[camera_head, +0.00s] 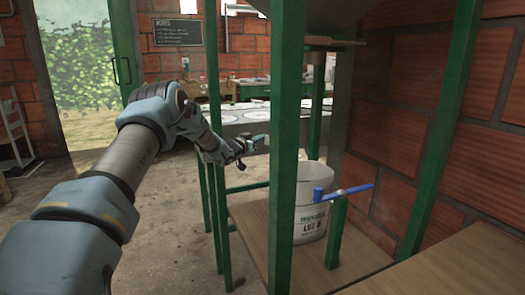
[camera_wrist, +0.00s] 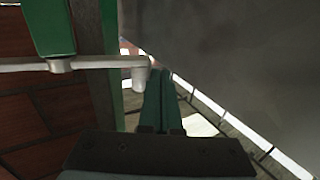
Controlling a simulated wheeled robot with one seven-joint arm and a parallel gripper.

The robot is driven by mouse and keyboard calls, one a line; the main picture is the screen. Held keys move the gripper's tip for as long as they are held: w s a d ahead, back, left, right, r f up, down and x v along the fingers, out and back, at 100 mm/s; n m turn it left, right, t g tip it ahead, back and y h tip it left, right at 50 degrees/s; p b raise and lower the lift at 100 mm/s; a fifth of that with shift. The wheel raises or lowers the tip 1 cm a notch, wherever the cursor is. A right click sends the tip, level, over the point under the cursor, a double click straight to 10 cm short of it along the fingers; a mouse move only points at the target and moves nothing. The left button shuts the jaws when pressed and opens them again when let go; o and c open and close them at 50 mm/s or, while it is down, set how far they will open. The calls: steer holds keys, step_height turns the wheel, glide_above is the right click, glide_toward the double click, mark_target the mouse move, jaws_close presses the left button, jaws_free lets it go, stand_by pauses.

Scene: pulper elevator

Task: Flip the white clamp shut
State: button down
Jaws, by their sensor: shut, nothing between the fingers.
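A pale whitish bar (camera_wrist: 35,66), which looks like the white clamp, runs level across the upper left of the wrist view. It crosses in front of a green post and ends in a short, down-turned knob (camera_wrist: 139,80). My gripper (camera_wrist: 161,74) is shut and empty, its fingertips just right of that knob; whether they touch it I cannot tell. In the head view my gripper (camera_head: 264,141) is left of the near green post. I cannot clearly make out the white clamp in the head view.
Green posts (camera_head: 287,150) stand close around my gripper. A white bucket (camera_head: 312,215) stands on a wooden shelf (camera_head: 262,240) behind a blue-handled lever (camera_head: 347,191). A large grey sloping surface (camera_wrist: 240,60) fills the right of the wrist view. The floor at left is open.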

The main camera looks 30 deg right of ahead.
steer(key=shift+a, duration=0.15)
steer(key=v, duration=1)
steer(key=shift+s+a, duration=0.2)
steer(key=shift+a, duration=0.05)
steer(key=shift+b, duration=0.3)
